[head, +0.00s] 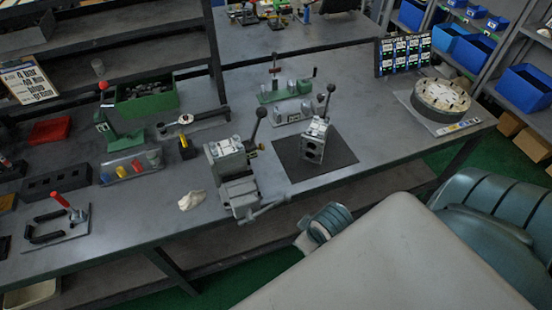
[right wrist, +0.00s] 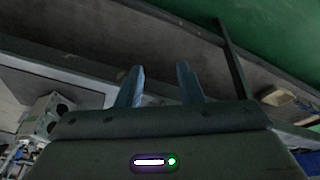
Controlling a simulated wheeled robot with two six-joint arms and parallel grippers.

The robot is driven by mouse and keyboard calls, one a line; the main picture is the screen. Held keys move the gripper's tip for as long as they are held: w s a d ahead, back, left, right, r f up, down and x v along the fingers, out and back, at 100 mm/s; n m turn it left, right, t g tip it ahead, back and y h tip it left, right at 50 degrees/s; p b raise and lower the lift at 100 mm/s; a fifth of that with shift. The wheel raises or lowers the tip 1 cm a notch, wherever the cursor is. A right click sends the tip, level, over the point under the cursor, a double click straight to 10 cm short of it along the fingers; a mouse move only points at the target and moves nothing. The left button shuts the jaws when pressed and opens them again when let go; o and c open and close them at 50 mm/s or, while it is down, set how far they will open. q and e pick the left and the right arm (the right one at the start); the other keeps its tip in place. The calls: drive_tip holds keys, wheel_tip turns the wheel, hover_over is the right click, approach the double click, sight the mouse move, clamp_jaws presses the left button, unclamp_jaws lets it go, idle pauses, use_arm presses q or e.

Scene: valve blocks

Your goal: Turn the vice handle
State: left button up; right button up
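The grey vice (head: 240,192) stands at the front edge of the workbench, left of the middle in the head view. Its handle (head: 266,208) is a slanted bar at the front, sticking out past the bench edge. A valve block (head: 226,158) with a black-knobbed lever sits on the vice jaws. My right gripper (right wrist: 160,85) is open and empty in the right wrist view, its two fingers apart. In the head view a teal part of my right arm shows below the bench edge, right of the handle; the fingertips cannot be made out there. My left gripper is not in view.
A second valve block (head: 315,142) stands on a black mat (head: 335,160) right of the vice. A round fixture (head: 440,97) is at the far right of the bench. Open floor (right wrist: 285,25) lies in front of the bench.

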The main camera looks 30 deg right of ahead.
drive_tip(key=w+r+n+y, duration=0.2)
drive_tip(key=w+r+n, duration=0.25)
drive_tip(key=n, duration=0.25)
drive_tip(key=n+g+y, duration=0.1)
drive_tip(key=n+y, duration=0.1)
drive_tip(key=n, duration=0.5)
approach(277, 202)
drive_tip(key=p+x, duration=0.3)
drive_tip(key=x, duration=0.6)
drive_tip(key=shift+a+f+p, duration=0.1)
drive_tip(key=shift+f+p, duration=0.1)
drive_tip(key=shift+p, duration=0.1)
drive_tip(key=shift+w+a+f, duration=0.15)
drive_tip(key=shift+a+f, duration=0.05)
drive_tip(key=shift+f, duration=0.4)
clamp_jaws()
